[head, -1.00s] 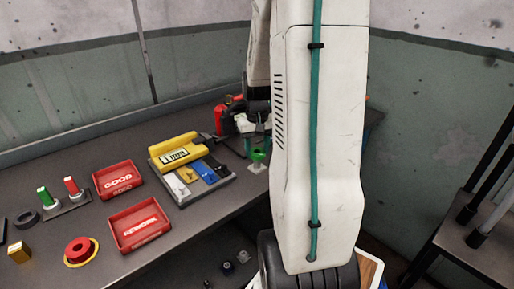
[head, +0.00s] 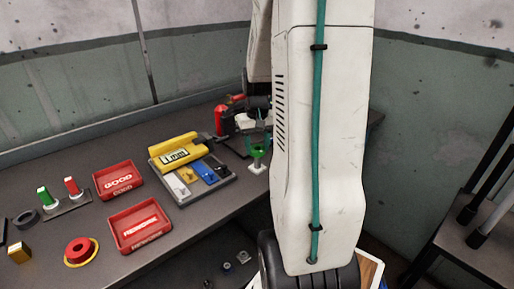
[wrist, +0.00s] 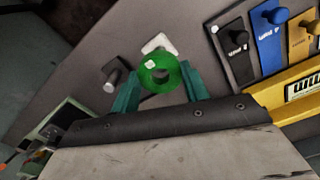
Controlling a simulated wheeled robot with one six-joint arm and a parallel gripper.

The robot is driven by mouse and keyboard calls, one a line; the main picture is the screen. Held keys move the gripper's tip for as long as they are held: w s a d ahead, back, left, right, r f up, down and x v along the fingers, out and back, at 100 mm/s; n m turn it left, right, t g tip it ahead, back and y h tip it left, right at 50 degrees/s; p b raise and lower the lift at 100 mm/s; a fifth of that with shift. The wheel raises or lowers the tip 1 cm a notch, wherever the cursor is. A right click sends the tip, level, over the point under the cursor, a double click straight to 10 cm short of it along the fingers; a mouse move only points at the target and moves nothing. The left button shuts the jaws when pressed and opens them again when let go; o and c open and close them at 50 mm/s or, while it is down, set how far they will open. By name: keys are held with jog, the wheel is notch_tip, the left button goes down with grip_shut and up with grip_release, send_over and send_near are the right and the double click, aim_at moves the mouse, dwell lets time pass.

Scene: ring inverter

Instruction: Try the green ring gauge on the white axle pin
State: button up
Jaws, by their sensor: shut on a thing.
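My gripper (wrist: 160,71) has teal fingers on both sides of the green ring gauge (wrist: 172,83) and is shut on it. The ring's hole faces the wrist camera. The white axle pin's square base (wrist: 157,43) shows just past the ring's far rim. A small white round spot overlaps the ring's rim; it looks like the pin's tip, but I cannot tell its height against the ring. In the head view, the green ring (head: 258,150) is at the upper part of the white pin (head: 257,167), with my gripper above. I cannot tell whether the ring is around the pin.
A dark peg (wrist: 112,78) stands left of the ring in the wrist view. A grey tray with coloured pieces and a yellow gauge block (head: 177,152) lies to the left. Two red trays (head: 138,224) are farther left. A red object (head: 221,120) stands behind.

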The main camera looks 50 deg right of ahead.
jog(key=shift+r, duration=2.05)
